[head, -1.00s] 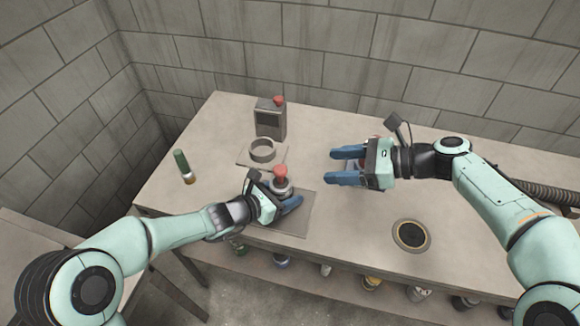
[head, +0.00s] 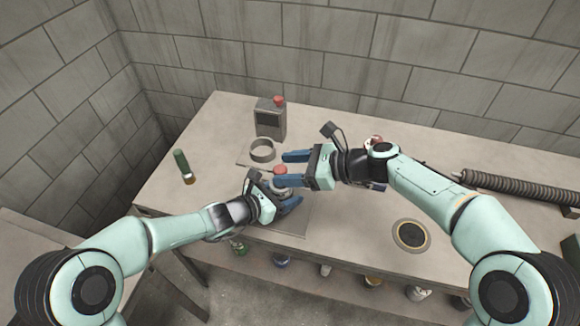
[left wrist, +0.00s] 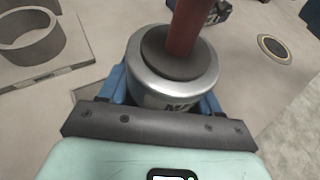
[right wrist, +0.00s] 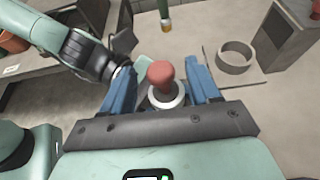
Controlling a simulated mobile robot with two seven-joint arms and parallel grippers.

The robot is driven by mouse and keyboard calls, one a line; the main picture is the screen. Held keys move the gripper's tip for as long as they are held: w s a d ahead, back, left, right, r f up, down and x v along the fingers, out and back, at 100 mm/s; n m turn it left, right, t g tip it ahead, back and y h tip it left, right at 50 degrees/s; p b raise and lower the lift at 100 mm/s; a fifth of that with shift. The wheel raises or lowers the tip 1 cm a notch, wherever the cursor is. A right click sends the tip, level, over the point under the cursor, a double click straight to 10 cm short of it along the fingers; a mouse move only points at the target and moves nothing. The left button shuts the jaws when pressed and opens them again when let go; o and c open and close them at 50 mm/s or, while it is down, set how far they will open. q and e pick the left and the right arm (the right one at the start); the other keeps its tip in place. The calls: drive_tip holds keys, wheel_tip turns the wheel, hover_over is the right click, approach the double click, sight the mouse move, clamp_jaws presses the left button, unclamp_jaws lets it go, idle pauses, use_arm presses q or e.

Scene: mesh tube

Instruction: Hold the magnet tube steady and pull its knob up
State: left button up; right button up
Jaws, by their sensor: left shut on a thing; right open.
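The magnet tube (left wrist: 160,93) is a silver cylinder with a dark top and a red knob (right wrist: 161,75) on a stem. It stands upright on the table in the left wrist view. My left gripper (head: 286,200) is shut around the silver body, low on the tube; it also shows in the left wrist view (left wrist: 170,105). My right gripper (head: 285,168) is open, with its blue fingers on either side of the red knob. In the right wrist view (right wrist: 161,85) the knob sits between the two fingers, apart from both. The tube's base is hidden.
A grey ring (head: 262,150) lies on a flat plate behind the tube. A grey box with a red button (head: 270,120) stands behind it. A green cylinder (head: 183,165) stands left. A round dark disc (head: 411,235) and a ribbed hose (head: 515,188) lie to the right.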

drive_tip(key=shift+c, duration=0.2)
clamp_jaws()
use_arm(q)
drive_tip(key=shift+f, duration=0.1)
use_arm(e)
drive_tip(key=shift+r, duration=2.55)
drive_tip(key=shift+o, duration=0.2)
unclamp_jaws()
drive_tip(key=v, duration=1.2)
